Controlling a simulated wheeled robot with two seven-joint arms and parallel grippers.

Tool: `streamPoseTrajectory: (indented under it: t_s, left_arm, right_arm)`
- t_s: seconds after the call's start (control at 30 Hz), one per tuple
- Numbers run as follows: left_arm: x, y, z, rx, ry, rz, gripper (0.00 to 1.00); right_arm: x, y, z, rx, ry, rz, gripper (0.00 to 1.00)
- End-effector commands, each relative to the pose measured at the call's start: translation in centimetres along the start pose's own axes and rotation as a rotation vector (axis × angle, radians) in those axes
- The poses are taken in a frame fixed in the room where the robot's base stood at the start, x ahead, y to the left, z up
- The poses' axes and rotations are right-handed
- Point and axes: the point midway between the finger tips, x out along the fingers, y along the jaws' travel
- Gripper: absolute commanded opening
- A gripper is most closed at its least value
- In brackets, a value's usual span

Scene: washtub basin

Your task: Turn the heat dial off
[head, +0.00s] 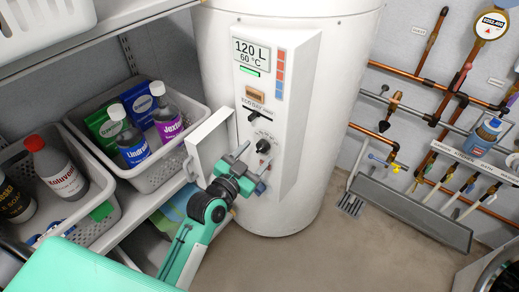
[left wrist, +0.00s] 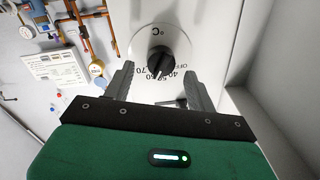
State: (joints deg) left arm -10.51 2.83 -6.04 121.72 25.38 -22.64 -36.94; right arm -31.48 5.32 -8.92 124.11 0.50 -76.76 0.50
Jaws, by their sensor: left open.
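The heat dial (head: 263,146) is a black round knob low on the white control panel of the tank. In the left wrist view the dial (left wrist: 160,62) sits on a round white plate with temperature numbers and an OFF mark. Its pointer seems to face the numbers around 50 to 60, away from OFF. My left gripper (head: 250,167) is just below and in front of the dial. Its fingers are open and empty, with the dial beyond the gap between them; I see no contact. My right gripper is not in view.
A white cover (head: 208,143) stands open left of the panel, close to my left arm. A black slider switch (head: 254,114) sits above the dial. Bottle baskets (head: 150,175) fill the left shelf. Copper pipes (head: 425,80) run along the right wall.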

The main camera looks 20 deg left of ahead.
Motion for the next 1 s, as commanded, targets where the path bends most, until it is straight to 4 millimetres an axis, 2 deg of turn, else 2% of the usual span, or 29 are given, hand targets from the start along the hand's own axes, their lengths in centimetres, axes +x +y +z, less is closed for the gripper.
streamPoseTrajectory:
  t_s: [0.2, 0.57, 0.6, 0.8, 0.83, 1.0]
  left_arm:
    - [2.2, 0.0, 0.1, -0.001, -0.001, 0.0, 0.57]
    - [2.7, 0.0, 0.0, 0.0, -0.001, 0.0, 0.57]
    - [2.7, 0.0, 0.0, 0.0, -0.001, 0.0, 0.55]
    - [2.7, 0.0, 0.0, 0.0, -0.001, 0.0, 0.16]
    - [2.7, 0.0, 0.0, 0.0, -0.001, 0.0, 0.12]
    - [2.7, 0.0, 0.0, -0.006, -0.001, 0.001, 0.12]
  right_arm:
    - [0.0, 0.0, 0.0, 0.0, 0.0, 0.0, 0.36]
    - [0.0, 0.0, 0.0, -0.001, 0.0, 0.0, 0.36]
    - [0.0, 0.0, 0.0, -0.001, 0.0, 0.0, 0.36]
    - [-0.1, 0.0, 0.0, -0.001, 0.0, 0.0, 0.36]
    - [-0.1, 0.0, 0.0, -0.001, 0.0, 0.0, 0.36]
    - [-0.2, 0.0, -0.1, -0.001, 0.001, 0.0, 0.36]
